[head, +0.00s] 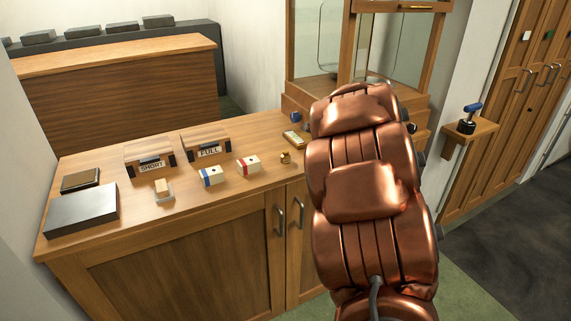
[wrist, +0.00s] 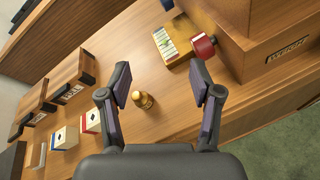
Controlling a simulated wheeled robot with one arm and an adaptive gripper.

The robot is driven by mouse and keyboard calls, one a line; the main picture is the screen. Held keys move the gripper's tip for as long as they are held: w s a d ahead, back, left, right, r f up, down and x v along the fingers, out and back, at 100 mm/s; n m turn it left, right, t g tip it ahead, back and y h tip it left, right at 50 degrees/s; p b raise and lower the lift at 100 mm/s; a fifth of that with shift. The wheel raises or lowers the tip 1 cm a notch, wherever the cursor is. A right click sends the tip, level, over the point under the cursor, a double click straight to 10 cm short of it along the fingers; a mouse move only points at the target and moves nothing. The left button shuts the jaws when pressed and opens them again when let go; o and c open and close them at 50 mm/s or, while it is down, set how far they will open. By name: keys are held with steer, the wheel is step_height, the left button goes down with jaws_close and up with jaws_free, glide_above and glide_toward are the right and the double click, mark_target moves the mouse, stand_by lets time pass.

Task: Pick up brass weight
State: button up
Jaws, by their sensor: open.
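The brass weight (wrist: 144,101) is a small golden, knobbed piece standing on the wooden counter. In the wrist view it lies between and beyond the two fingers of my gripper (wrist: 165,92), nearer the left finger, and nothing touches it. My gripper is open and empty. In the head view the brass weight (head: 286,158) stands near the right part of the counter, just left of my copper-coloured arm. My gripper is hidden behind the arm in that view.
A yellow-edged block (wrist: 172,45) and a wooden case (wrist: 262,50) stand beyond the weight.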

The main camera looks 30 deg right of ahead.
mark_target(290, 164)
steer(key=f+n+y, duration=0.2)
steer(key=f+n, duration=0.1)
steer(key=f+n+y+b, duration=0.1)
steer(key=f+n, duration=0.1)
steer(key=shift+w+a+t, duration=0.15)
steer(key=shift+a+t, duration=0.15)
steer(key=shift+t, duration=0.1)
steer(key=f+n+y, duration=0.1)
steer(key=s+a+f+n+y, duration=0.1)
steer(key=n, duration=0.1)
steer(key=a+f+n+y+b, duration=0.1)
steer(key=n+y, duration=0.1)
steer(key=shift+s+a+f, duration=0.15)
steer(key=shift+s+a, duration=0.05)
steer(key=shift+s, duration=0.05)
steer(key=shift+s+a+f+n+t+y, duration=0.3)
steer(key=shift+a+n+y, duration=0.15)
steer(key=shift+n, duration=0.25)
steer(key=shift+p+x, duration=0.35)
steer(key=shift+x, duration=1.2)
steer(key=shift+p+x, duration=0.7)
steer(key=shift+x, duration=1.6)
steer(key=shift+s+a+f, duration=0.1)
steer(key=shift+a+f, duration=0.05)
steer(key=shift+c, duration=0.2)
jaws_close()
